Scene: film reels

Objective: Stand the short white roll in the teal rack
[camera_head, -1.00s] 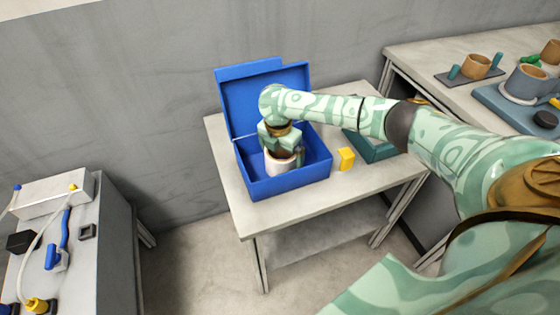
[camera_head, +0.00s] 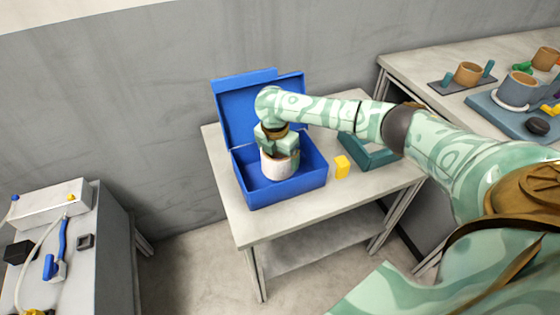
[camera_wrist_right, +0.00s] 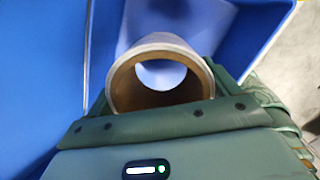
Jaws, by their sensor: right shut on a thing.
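The short white roll (camera_head: 278,168) with a brown core is upright inside the blue box (camera_head: 291,196) on the small table. My right gripper (camera_head: 279,146) reaches down into the box and is shut on the roll at its upper edge. In the right wrist view, the roll's pale rim (camera_wrist_right: 168,42) and hollow brown inside show just beyond the gripper. I cannot tell whether the roll touches the box floor. The teal rack (camera_head: 376,163) lies on the same table to the right, partly hidden behind my right arm. My left gripper is not in view.
The box's open lid (camera_head: 232,105) stands up at the back. A yellow block (camera_head: 342,166) is between box and rack. A grey table (camera_head: 400,58) at right holds other reels and trays. A grey cabinet (camera_head: 95,240) with cables stands at left.

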